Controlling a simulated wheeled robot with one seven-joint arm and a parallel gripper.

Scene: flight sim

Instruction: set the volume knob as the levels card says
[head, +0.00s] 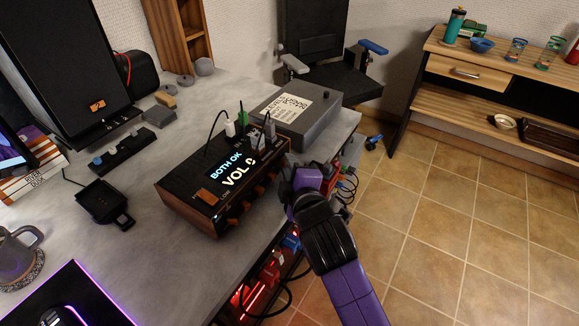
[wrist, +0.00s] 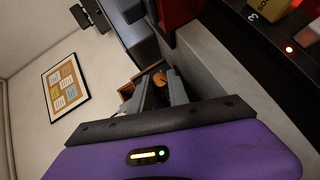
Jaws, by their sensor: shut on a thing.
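The wood-cased audio unit (head: 190,196) sits on the grey desk. Its lit screen (head: 238,170) shows "BOTH OK" and "VOL" with a digit that looks like 0 or 8. Several wood-coloured knobs (head: 247,207) line its front face. The white levels card (head: 291,106) lies on the grey box behind; its heading shows but its small print is too small to read. My gripper (head: 288,181) is at the right end of the unit's front. In the wrist view its grey fingers (wrist: 163,88) are shut on an orange-brown knob (wrist: 171,76), largely hidden by the fingers.
A red-lit rack with cables (head: 270,274) is below the desk edge. A black chair (head: 330,75) stands beyond. The tiled floor (head: 460,200) at right is clear.

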